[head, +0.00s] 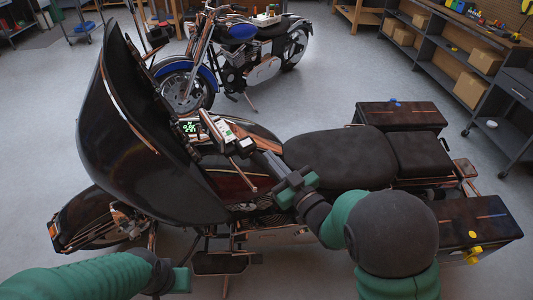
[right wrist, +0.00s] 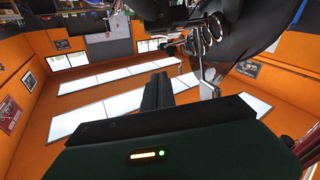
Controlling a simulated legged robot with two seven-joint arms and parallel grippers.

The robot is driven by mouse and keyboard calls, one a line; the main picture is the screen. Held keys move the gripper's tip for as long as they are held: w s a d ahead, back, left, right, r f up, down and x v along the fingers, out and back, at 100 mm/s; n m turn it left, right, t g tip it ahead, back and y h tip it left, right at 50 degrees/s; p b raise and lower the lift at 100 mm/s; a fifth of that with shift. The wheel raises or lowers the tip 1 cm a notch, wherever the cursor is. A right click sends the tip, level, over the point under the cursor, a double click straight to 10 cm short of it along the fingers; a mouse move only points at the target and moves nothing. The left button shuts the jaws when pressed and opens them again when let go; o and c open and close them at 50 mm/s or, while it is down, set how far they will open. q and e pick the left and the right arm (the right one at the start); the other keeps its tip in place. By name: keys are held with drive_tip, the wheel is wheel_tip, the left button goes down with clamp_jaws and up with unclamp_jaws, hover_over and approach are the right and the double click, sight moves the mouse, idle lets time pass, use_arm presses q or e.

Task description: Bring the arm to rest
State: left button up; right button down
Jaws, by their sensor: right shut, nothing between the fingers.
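My right arm comes in from the bottom right of the head view. Its gripper (head: 268,161) is over the near motorcycle, between the handlebar (head: 243,146) and the front of the black seat (head: 330,147). In the right wrist view the two dark fingers (right wrist: 158,92) are together with nothing between them. I cannot tell whether they touch the motorcycle. My left arm lies along the bottom left of the head view. Its green gripper body (head: 181,280) is low beside the motorcycle, and its fingers cannot be made out.
The near motorcycle's black fairing (head: 135,135) stands at the left, and its panniers (head: 400,115) are at the right. A blue motorcycle (head: 245,50) stands behind. Shelving with boxes (head: 470,90) lines the right. Grey floor (head: 320,100) is clear between the motorcycles.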

drive_tip(key=s+d+f+m+g+h+p, duration=0.2)
drive_tip(key=s+d+f+m+g+h, duration=0.25)
drive_tip(key=d+f+h, duration=0.5)
drive_tip(key=s+d+f+m+g, duration=0.1)
drive_tip(key=s+d+g, duration=0.1)
drive_tip(key=s, duration=0.5)
drive_tip(key=s+d+f+m+g+p, duration=0.1)
drive_tip(key=s+g, duration=0.3)
drive_tip(key=s, duration=0.3)
drive_tip(key=s+d+f+m+g+p, duration=0.1)
drive_tip(key=s+d+m+g, duration=0.1)
drive_tip(key=s, duration=0.5)
drive_tip(key=shift+d+f+g, duration=0.3)
drive_tip(key=shift+d+g, duration=0.05)
drive_tip(key=shift+g, duration=0.4)
drive_tip(key=shift+d, duration=0.15)
